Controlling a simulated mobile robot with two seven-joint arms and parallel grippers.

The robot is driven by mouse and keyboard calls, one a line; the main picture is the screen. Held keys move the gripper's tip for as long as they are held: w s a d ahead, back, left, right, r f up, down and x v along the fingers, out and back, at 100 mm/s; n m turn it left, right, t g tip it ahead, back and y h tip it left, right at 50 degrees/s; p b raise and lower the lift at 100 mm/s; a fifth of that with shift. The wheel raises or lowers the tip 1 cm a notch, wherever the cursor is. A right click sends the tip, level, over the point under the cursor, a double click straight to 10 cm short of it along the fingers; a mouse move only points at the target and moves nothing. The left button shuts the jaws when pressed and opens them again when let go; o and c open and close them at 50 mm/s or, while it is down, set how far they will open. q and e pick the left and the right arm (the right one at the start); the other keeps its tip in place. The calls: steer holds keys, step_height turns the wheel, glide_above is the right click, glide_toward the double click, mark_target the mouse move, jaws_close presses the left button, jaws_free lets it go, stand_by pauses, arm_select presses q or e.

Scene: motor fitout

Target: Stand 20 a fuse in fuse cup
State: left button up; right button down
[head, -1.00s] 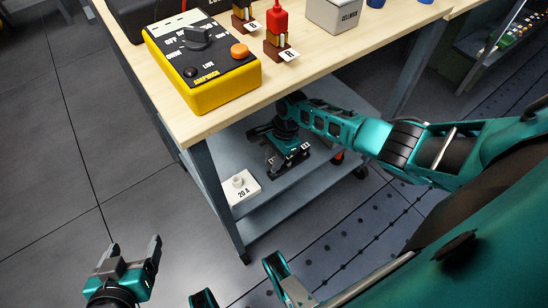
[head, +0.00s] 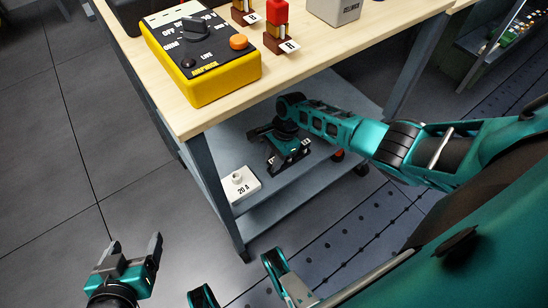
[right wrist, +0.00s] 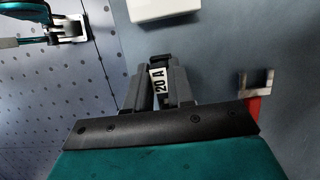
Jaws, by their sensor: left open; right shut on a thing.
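The fuse (right wrist: 158,82), labelled 20 A, is between the fingers of my right gripper (right wrist: 160,88), which is shut on it. In the head view my right gripper (head: 290,158) is over the lower shelf, to the right of the fuse cup. The fuse cup (head: 240,185) is a white block marked 20 A with a small round white top, near the shelf's left end. A white block, likely this cup's base, shows at the top of the right wrist view (right wrist: 165,8). My left gripper (head: 134,250) is open and empty above the floor at lower left.
The wooden bench top (head: 190,125) overhangs the grey lower shelf (head: 262,215), with a leg (head: 218,195) at the front corner. A yellow meter (head: 205,85) and red-topped brown holders stand above. A red-handled tool (right wrist: 254,108) lies right of my right gripper.

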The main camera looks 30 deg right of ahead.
steer(key=shift+f, duration=0.4)
steer(key=c, duration=0.9)
jaws_free()
steer(key=p+v, duration=0.3)
steer(key=v, duration=0.4)
steer(key=shift+r+p, duration=0.3)
steer(key=shift+p, duration=0.05)
